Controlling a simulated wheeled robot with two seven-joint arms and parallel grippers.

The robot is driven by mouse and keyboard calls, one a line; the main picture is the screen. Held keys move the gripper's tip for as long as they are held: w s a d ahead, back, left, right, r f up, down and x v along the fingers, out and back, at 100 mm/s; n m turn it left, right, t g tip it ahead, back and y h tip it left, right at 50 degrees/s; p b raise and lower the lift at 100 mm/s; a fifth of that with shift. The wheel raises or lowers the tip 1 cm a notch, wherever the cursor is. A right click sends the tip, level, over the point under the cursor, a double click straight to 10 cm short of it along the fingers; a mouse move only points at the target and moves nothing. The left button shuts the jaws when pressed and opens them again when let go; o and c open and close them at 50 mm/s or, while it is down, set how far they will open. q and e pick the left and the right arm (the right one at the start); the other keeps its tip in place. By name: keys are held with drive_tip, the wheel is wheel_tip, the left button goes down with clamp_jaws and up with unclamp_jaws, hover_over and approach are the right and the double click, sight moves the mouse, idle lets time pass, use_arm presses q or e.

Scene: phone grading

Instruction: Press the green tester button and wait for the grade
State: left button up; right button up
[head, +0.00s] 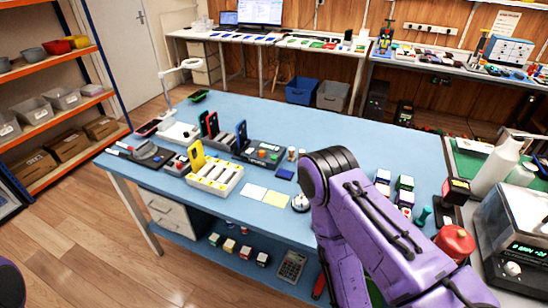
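A dark grey tester box (263,155) stands near the middle of the blue workbench (325,133). Small coloured buttons sit on its top, one of them orange; at this size I cannot tell for sure which is green. A dark phone with a blue edge (240,138) stands upright at its left end. A second dark box (178,164) with a red button lies further left. I cannot read any grade display. My purple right arm crosses the bench's right half, and its gripper does not show. My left gripper is out of view too.
A yellow-and-white tray (214,176) with a yellow upright part sits at the bench front, beside flat yellow and white cards (253,191). A small round metal object (300,203) is close to my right arm. Small boxes (404,190) and a red round object (455,243) lie right.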

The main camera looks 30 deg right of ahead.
clamp_jaws()
idle(1.4)
